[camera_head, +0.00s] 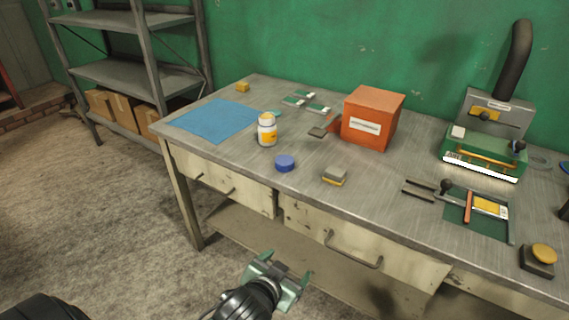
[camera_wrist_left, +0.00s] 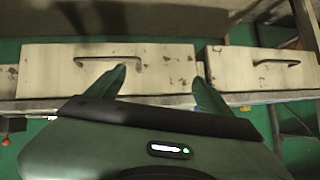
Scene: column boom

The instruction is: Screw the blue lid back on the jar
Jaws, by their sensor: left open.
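The white jar (camera_head: 267,132) with an orange label stands upright on the workbench, without the blue lid on it. The blue lid (camera_head: 285,163) lies on the bench top in front of the jar and a little to its right, apart from it. My left gripper (camera_head: 287,268) is open and empty, in front of the bench and below its top edge. In the left wrist view its two fingers (camera_wrist_left: 161,88) are spread before the drawer fronts. Neither jar nor lid can be made out there. My right gripper is not in view.
A blue mat (camera_head: 212,120) lies left of the jar. A grey-and-yellow block (camera_head: 335,175) sits right of the lid, and an orange box (camera_head: 372,118) stands behind it. Drawer handles (camera_head: 352,253) stick out from the bench front. The bench top around the lid is mostly clear.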

